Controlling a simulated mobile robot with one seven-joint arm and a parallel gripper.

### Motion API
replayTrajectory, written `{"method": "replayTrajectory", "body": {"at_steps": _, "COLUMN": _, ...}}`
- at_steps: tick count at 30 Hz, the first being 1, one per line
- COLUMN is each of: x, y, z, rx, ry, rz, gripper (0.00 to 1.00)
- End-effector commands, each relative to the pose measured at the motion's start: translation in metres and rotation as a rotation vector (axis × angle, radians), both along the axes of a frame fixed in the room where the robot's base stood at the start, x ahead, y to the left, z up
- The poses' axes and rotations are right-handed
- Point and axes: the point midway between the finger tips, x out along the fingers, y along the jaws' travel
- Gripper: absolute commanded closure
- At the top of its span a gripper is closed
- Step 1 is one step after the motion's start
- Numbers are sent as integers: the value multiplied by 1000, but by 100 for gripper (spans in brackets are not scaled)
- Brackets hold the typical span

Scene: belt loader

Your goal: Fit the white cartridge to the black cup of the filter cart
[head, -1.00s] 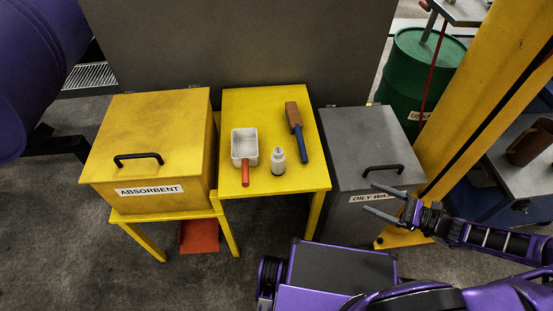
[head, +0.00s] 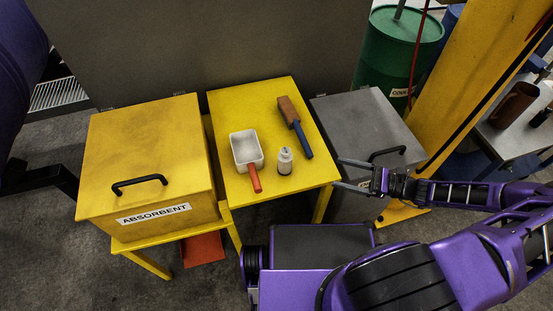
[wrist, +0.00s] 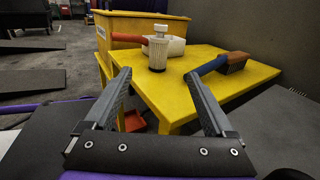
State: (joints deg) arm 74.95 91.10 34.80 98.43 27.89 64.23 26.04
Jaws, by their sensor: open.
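A small white ribbed cylinder (head: 285,162) with a narrower top and a dark lower end stands upright on the yellow table. It looks like the white cartridge and also shows in the wrist view (wrist: 158,54), beyond my fingers. My gripper (head: 338,173) is open and empty, just right of the table's right edge, by the grey bin, and apart from the cylinder. In the wrist view the spread fingers (wrist: 157,75) point towards the table, with the cylinder between their tips in the picture. I cannot make out the filter cart or its black cup.
The yellow table (head: 230,188) also holds a white scoop (head: 246,148) with a red handle, touching distance unclear, and a blue-handled brush (head: 294,125). A yellow ABSORBENT bin (head: 150,150) stands left, a grey bin (head: 355,115) right. A green drum (head: 400,50) and yellow post (head: 465,100) stand behind.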

Motion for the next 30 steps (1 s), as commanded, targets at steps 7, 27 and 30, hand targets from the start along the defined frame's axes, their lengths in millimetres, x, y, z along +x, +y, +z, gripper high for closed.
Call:
{"method": "replayTrajectory", "body": {"at_steps": 7, "x": 10, "y": 35, "z": 0, "rx": 6, "ry": -1, "rz": 3, "gripper": 11}}
{"method": "replayTrajectory", "body": {"at_steps": 27, "x": 37, "y": 129, "z": -4, "rx": 4, "ry": 0, "rz": 1, "gripper": 11}}
{"method": "replayTrajectory", "body": {"at_steps": 30, "x": 40, "y": 145, "z": -7, "rx": 5, "ry": 0, "rz": 2, "gripper": 11}}
